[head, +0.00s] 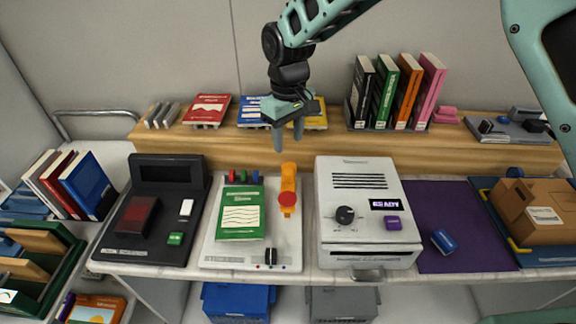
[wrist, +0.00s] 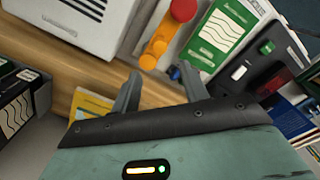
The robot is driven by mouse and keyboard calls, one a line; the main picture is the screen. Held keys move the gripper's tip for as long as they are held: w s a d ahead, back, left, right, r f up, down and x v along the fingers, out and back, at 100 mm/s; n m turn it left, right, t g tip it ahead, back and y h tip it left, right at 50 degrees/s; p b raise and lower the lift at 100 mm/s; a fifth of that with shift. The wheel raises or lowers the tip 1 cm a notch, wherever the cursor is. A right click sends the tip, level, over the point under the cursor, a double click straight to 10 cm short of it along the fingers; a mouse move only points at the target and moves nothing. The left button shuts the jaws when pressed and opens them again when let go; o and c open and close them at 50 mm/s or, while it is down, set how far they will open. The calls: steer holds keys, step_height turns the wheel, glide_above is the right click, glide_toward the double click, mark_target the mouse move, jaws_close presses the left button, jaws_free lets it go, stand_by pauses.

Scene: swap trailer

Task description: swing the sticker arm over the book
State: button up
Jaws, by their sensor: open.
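The sticker arm is an orange arm (head: 288,180) with a red round end, on a white base plate (head: 279,245). Its red end (head: 287,199) points toward the front, to the right of the book. The green book (head: 241,213) lies flat on the same plate, with the arm beside it and not over it. The orange arm also shows in the wrist view (wrist: 158,47), next to the green book (wrist: 221,36). My gripper (head: 288,138) is open and empty, above and behind the orange arm, near the wooden shelf.
A black device (head: 150,215) stands left of the plate, and a white machine with a dial (head: 365,262) stands right. Behind is a wooden shelf (head: 340,140) with upright books (head: 385,92). A purple mat (head: 470,225) lies further right.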

mark_target(288, 171)
step_height(288, 171, down, 10)
steer(key=shift+f+p, duration=0.25)
steer(key=shift+p, duration=0.95)
